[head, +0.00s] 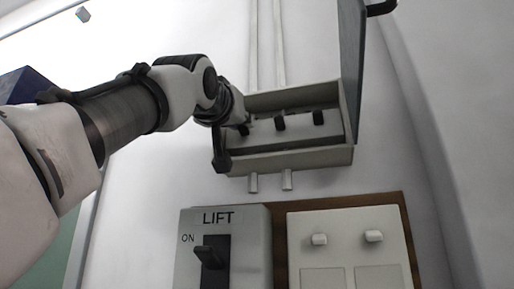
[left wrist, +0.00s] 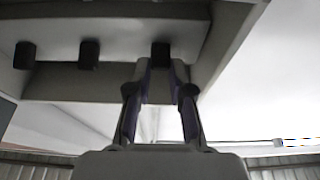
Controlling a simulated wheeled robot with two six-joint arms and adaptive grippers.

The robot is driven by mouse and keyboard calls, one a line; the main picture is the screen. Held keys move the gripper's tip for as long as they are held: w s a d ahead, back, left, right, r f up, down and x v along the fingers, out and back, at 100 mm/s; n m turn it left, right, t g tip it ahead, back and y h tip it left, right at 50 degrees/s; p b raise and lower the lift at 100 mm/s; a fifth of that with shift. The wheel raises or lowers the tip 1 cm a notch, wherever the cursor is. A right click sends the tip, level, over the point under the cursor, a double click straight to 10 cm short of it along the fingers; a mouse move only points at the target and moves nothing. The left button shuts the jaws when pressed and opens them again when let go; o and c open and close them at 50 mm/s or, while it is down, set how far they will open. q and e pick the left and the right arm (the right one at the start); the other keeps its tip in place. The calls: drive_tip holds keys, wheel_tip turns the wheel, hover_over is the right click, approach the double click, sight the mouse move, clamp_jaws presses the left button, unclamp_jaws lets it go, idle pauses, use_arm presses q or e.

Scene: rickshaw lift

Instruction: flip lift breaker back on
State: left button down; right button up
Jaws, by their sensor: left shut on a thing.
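An open grey breaker box (head: 290,158) on the wall holds three black breaker switches. The middle switch (head: 280,123) and the right switch (head: 318,117) are clear in the head view. My left gripper (head: 236,130) reaches in from the left at the box's left end and partly hides the left switch (head: 246,126). In the left wrist view, this end switch (left wrist: 161,52) sits at my left fingertips (left wrist: 160,70), which are shut on it. Whether it is on or off I cannot tell. My right gripper is out of view.
The box's door (head: 352,65) stands open on the right. Below is a LIFT panel (head: 252,250) with a black lever (head: 212,262) beside its ON mark. A white plate (head: 345,245) with two small switches is on its right.

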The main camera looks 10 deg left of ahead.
use_arm(q)
drive_tip(key=r+g+p, duration=0.1)
drive_tip(key=p, duration=0.1)
drive_tip(key=g+p, duration=0.2)
drive_tip(key=p, duration=0.1)
drive_tip(key=shift+w+r, duration=0.25)
drive_tip(key=shift+r, duration=0.15)
drive_tip(key=shift+f+p, duration=0.15)
drive_tip(key=shift+p, duration=0.15)
drive_tip(key=shift+w+f+g, duration=0.1)
drive_tip(key=shift+f+g, duration=0.2)
drive_tip(key=shift+f, duration=0.1)
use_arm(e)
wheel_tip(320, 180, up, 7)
use_arm(q)
drive_tip(key=c, duration=1.1)
unclamp_jaws()
drive_tip(key=shift+o, duration=0.3)
drive_tip(key=shift+w, duration=0.3)
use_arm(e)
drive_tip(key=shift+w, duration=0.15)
